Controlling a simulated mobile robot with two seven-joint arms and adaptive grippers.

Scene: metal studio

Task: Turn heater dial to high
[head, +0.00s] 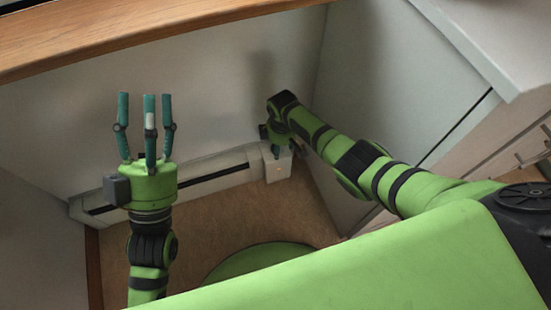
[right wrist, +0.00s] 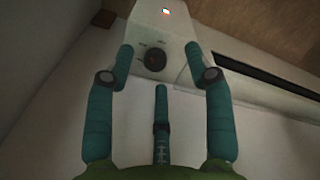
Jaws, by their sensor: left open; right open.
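The heater (head: 215,172) is a long pale baseboard unit with a dark slot, low along the back wall. Its end box (head: 277,166) is at the right end, with a small lit spot on it. In the right wrist view the dark round dial (right wrist: 154,59) is on the face of the end box (right wrist: 168,22), with small marks around it too small to read. My right gripper (right wrist: 158,65) is open, its teal fingers spread around the dial and apart from it. In the head view my right gripper (head: 276,150) is at the end box. My left gripper (head: 146,100) is open and empty, fingers pointing up.
A wooden counter edge (head: 160,30) runs across the top of the head view. A pale cabinet side (head: 395,95) stands to the right of the heater. The brown floor (head: 250,215) in front of the heater is clear.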

